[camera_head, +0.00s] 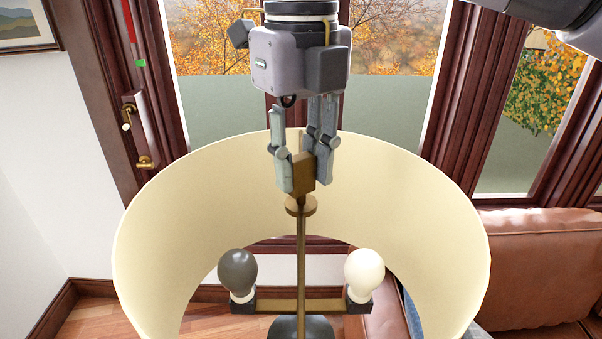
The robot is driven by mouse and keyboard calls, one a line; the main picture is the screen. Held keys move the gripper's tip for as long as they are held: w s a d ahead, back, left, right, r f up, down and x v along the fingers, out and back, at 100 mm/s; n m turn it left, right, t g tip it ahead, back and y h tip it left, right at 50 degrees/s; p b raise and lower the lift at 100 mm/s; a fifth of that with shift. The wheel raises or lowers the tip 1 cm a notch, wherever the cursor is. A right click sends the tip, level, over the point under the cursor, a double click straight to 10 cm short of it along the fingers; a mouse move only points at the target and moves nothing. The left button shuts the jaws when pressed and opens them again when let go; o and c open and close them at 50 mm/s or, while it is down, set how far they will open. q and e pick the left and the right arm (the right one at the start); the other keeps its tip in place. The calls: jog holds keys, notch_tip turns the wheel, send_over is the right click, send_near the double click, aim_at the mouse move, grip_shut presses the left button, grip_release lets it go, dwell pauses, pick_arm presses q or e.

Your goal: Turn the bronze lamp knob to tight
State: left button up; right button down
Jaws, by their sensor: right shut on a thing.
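The bronze lamp knob (303,172) is a small block at the top of the lamp's thin upright stem (301,250), with a round bronze collar just under it. My right gripper (305,175) reaches down from above, its two fingers on either side of the knob, shut on it. The fingers hide part of the knob's sides. I see no mark showing how tight the knob is. The cream lampshade (170,240) surrounds the stem and is open at the top. My left gripper is not in view.
Inside the shade, a dark bulb (238,272) and a white bulb (364,272) stand on a brass crossbar (300,306). A brown leather sofa (540,255) is at the right. Windows with dark wood frames (465,120) stand behind.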

jog(key=m+b, duration=0.1)
jog(key=m, duration=0.2)
jog(key=shift+m+b, duration=0.95)
jog(key=shift+m, duration=1.05)
jog(key=shift+r, duration=0.1)
jog(key=c, duration=1.3)
grip_release()
